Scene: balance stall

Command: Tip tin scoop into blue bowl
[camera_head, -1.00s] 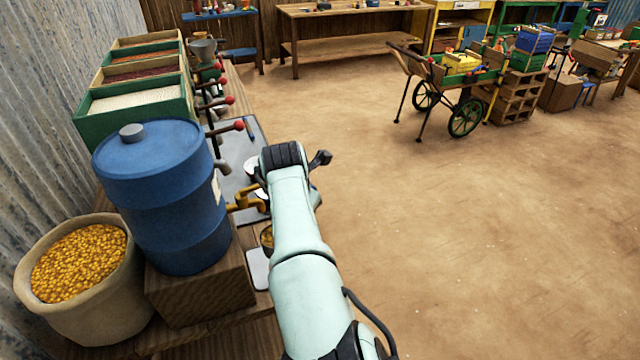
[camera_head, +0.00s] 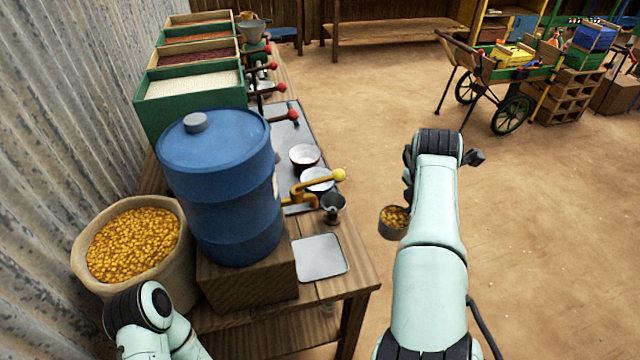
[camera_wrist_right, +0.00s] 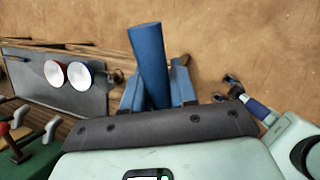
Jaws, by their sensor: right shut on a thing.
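The tin scoop (camera_head: 392,230) holds yellow grain and hangs over the open floor, right of the counter, with its mouth facing up. My right gripper (camera_wrist_right: 156,90) is shut on its blue handle (camera_wrist_right: 147,55); in the head view my arm hides the fingers. The blue bowl (camera_head: 318,187) stands on the counter tray, left of the scoop and apart from it. It also shows in the right wrist view (camera_wrist_right: 83,76). Part of my left arm shows at the lower left of the head view, but its gripper does not.
A red bowl (camera_head: 304,155) stands just behind the blue one. A sack of yellow grain (camera_head: 135,245) stands left.

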